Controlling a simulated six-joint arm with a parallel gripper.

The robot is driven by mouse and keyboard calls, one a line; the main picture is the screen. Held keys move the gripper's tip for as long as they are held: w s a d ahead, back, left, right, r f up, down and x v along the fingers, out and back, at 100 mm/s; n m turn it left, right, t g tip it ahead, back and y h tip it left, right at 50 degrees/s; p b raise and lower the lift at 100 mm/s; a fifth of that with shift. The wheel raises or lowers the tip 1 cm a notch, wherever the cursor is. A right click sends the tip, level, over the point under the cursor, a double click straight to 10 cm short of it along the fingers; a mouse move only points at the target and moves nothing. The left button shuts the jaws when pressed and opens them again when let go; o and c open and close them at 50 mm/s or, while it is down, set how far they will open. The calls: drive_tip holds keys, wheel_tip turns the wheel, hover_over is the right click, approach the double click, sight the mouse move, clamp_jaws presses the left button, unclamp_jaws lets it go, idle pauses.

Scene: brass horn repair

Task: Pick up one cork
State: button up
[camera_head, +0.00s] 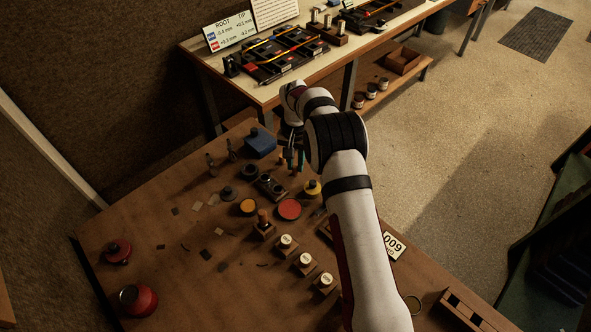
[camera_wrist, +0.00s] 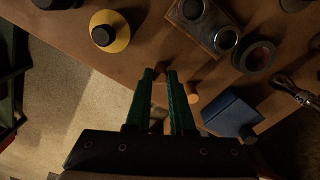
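My gripper (camera_wrist: 160,72) has two green fingers that stand apart with a narrow gap in the wrist view. A small dark brown shape shows at the gap near the tips; I cannot tell whether it is a cork or whether it is touched. A short tan cylinder that looks like a cork (camera_wrist: 193,97) is just right of the right finger, partly hidden by it. In the head view my gripper (camera_head: 292,158) points down over the far part of the brown bench, and a small orange-tan piece (camera_head: 282,159) shows beside it.
A blue box (camera_wrist: 230,112) is right of the fingers. Wooden blocks with white-topped pieces (camera_head: 305,262) stand on the near bench.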

sight(295, 167)
clamp_jaws()
drive_tip(key=shift+r, duration=0.1)
drive_tip(key=shift+r, duration=3.85)
